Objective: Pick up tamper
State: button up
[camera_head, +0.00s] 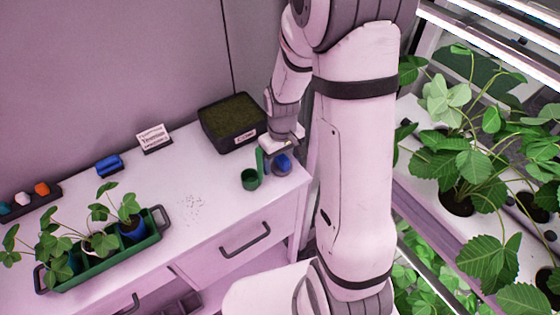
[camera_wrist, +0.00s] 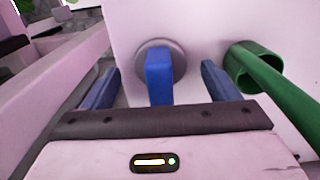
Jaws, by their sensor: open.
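The tamper (camera_wrist: 158,72) has a blue upright handle on a round grey base, standing on the white counter. In the head view the tamper (camera_head: 282,163) is near the counter's right end, partly hidden by my gripper (camera_head: 283,146). In the wrist view my gripper (camera_wrist: 160,70) is open. Its blue fingers lie on either side of the handle, with gaps showing on both sides. Whether the fingertips reach level with the handle is hard to tell.
A green scoop (camera_head: 250,179) stands just left of the tamper; its handle also shows in the wrist view (camera_wrist: 285,95). A soil tray (camera_head: 258,134), a sign (camera_head: 154,138), a blue block (camera_head: 109,163) and a green planter (camera_head: 104,264) are on the counter. Plant racks (camera_head: 440,213) stand right.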

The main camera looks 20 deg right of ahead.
jog(key=shift+f, duration=0.7)
jog(key=c, duration=1.1)
